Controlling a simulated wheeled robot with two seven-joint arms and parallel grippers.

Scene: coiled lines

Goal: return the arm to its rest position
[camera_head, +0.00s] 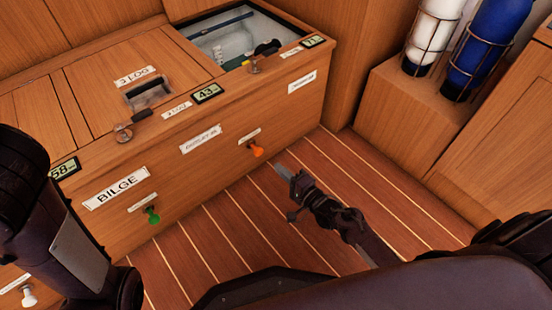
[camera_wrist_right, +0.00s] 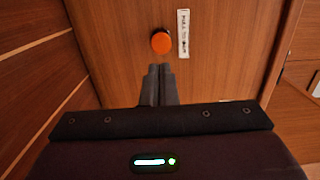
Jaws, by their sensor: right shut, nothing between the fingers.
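My right gripper (camera_head: 279,169) is in the head view, over the striped wooden floor beside the cabinet front. Its fingers also show in the right wrist view (camera_wrist_right: 158,70), shut together with nothing between them. They point toward the orange knob (camera_wrist_right: 162,42) on the cabinet front and appear apart from it. In the head view the orange knob (camera_head: 257,150) is just up and left of the fingertips. My right forearm comes up from the lower right. A dark part of my left arm fills the left edge; its gripper is not in view.
The wooden cabinet (camera_head: 221,156) stands ahead, with a green knob (camera_head: 152,214) and a BILGE label (camera_head: 116,188). Its top has a lidded hatch and an open bin (camera_head: 230,42). White (camera_head: 437,28) and blue (camera_head: 490,40) cylinders stand in racks at right. The floor (camera_head: 225,215) between is clear.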

